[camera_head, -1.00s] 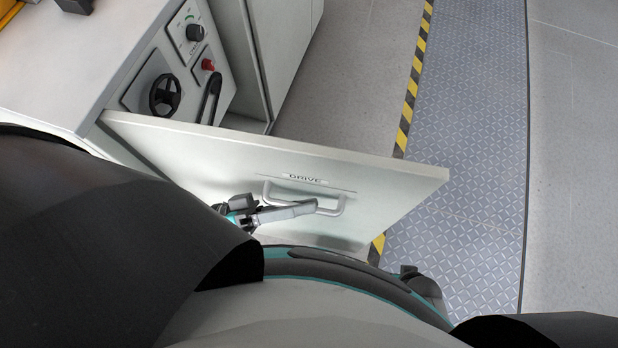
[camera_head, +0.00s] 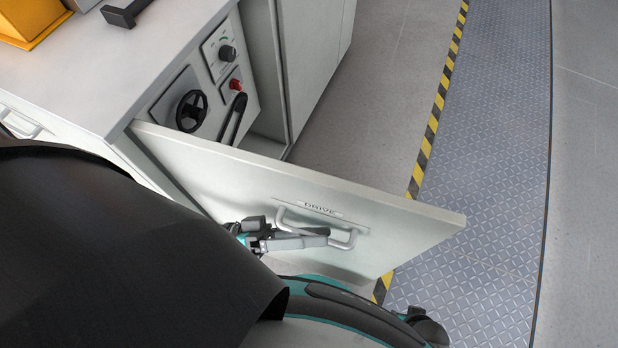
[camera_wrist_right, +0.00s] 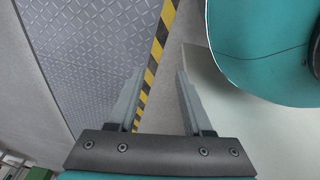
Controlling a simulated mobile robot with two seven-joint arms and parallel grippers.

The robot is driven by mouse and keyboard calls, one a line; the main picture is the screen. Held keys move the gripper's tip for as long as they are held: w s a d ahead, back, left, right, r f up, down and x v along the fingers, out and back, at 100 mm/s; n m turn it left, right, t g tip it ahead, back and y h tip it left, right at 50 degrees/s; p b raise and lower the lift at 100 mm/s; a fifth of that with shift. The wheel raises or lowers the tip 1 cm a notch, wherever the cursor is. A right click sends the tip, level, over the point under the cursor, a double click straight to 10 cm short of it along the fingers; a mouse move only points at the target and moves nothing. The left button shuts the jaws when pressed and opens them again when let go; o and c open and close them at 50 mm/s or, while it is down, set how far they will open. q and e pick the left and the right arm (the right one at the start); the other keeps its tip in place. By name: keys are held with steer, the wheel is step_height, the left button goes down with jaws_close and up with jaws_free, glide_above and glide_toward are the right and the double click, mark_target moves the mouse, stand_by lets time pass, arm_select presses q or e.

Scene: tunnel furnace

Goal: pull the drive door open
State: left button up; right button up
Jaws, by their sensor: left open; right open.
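The drive door (camera_head: 400,222) is a pale panel labelled DRIVE in the head view. It stands swung out wide from the cabinet (camera_head: 215,30), hinged at its left end. Its silver bar handle (camera_head: 345,243) is on the face toward me. My left gripper (camera_head: 318,237) is open with its fingers at the handle; whether they touch it I cannot tell. My left arm hides part of the door's lower left. In the right wrist view my right gripper (camera_wrist_right: 157,100) is open and empty, pointing at the floor.
Inside the opening are a black handwheel (camera_head: 191,111), a dial (camera_head: 228,53), a red button (camera_head: 236,85) and a black lever (camera_head: 233,118). A yellow-black stripe (camera_head: 436,110) borders a patterned metal walkway (camera_head: 495,130). Open floor lies beyond the door.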

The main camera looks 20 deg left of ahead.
arm_select(q)
steer(key=shift+s+a+f, duration=0.15)
steer(key=shift+s+a, duration=0.1)
steer(key=shift+a, duration=0.25)
steer(key=b+v, duration=0.1)
steer(key=v, duration=1.3)
steer(key=shift+b, duration=0.3)
arm_select(e)
steer(key=shift+w+a+r, duration=0.9)
steer(key=shift+w+r, duration=0.2)
